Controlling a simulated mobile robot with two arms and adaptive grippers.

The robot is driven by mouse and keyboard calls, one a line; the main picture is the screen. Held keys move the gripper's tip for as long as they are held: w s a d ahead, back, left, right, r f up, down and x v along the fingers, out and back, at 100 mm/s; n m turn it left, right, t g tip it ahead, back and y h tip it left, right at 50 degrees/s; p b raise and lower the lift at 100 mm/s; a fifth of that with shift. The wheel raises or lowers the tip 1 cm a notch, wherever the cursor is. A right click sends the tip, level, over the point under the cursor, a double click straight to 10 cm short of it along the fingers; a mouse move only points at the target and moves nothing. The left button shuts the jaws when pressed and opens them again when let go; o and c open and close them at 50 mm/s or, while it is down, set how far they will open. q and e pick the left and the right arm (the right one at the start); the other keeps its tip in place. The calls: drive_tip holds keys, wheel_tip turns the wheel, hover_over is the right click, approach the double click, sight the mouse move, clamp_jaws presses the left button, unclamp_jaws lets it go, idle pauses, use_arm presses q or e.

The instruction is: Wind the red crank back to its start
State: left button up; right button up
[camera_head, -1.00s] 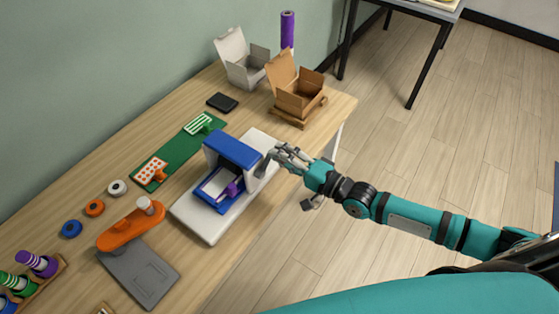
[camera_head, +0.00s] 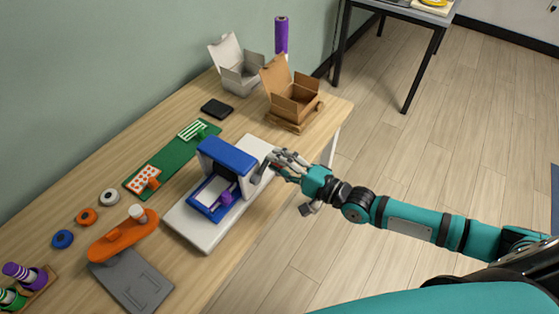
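A blue press-like device (camera_head: 228,154) stands on a white base plate (camera_head: 196,232), with a white sheet and a purple piece (camera_head: 225,198) in its lower part. My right gripper (camera_head: 270,166) is at the right side of this device, its fingers pointing left towards it. A dark grey part by the fingertips may be a finger or a lever. I see no clearly red crank; the gripper may hide it. Whether the fingers are open or shut on something is too small to tell. My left gripper is not in view.
An orange piece with a white knob (camera_head: 122,238) sits by a grey plate (camera_head: 138,284). A green board (camera_head: 172,164) lies behind the device. A white box (camera_head: 237,70) and a brown box (camera_head: 290,95) stand at the far end. Floor is free on the right.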

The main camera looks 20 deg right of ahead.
drive_tip(key=o, duration=0.3)
drive_tip(key=shift+a, duration=0.1)
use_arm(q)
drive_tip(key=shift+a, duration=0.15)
use_arm(e)
drive_tip(key=shift+r, duration=0.1)
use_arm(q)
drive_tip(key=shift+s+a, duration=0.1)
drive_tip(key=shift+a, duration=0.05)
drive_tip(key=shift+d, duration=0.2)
use_arm(e)
drive_tip(key=v, duration=1.2)
